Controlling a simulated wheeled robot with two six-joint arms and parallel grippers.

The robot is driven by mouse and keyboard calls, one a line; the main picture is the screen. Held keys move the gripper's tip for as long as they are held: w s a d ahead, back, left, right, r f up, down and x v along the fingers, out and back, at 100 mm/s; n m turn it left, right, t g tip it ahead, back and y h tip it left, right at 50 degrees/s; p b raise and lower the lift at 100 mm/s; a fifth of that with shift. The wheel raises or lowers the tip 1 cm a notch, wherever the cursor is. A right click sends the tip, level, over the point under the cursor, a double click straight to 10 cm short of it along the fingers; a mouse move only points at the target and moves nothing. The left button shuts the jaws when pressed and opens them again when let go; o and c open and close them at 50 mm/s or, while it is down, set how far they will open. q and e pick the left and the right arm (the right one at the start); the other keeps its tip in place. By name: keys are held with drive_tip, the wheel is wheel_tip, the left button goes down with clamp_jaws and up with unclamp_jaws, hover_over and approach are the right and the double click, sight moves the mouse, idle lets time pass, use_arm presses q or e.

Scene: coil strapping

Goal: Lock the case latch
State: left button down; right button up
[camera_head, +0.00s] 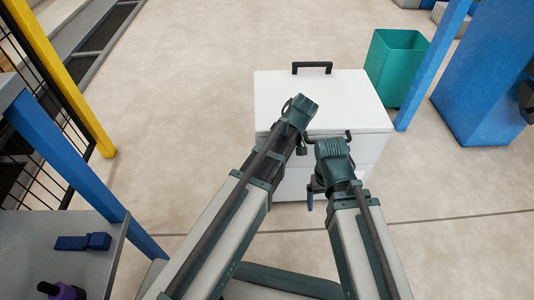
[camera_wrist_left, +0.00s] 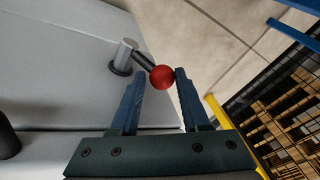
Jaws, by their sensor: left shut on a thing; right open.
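The white case (camera_head: 337,95) stands on the floor in the middle of the head view, with its lid closed. In the left wrist view, the latch has a metal post (camera_wrist_left: 126,52) and a dark lever (camera_wrist_left: 144,62) ending in a red ball knob (camera_wrist_left: 162,77). My left gripper (camera_wrist_left: 160,74) is shut on the red knob, which sits between its blue fingertips. In the head view my left wrist hides most of that gripper and the knob. My right gripper (camera_head: 311,192) is open at the case's front side; only part of its blue fingers shows.
A black handle (camera_head: 312,66) stands on the far part of the case lid. A green bin (camera_head: 396,68) and blue posts are at the right. A grey table (camera_head: 75,230) with a blue item (camera_head: 83,242) is at the left.

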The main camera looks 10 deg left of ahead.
use_arm(q)
drive_tip(key=shift+s+d+y, duration=0.15)
drive_tip(key=shift+d+y, duration=0.15)
use_arm(e)
drive_tip(key=shift+f, duration=0.2)
use_arm(q)
drive_tip(key=shift+c, duration=2)
unclamp_jaws()
drive_tip(key=shift+r, duration=0.1)
drive_tip(key=shift+r, duration=0.15)
use_arm(e)
drive_tip(key=shift+r, duration=0.15)
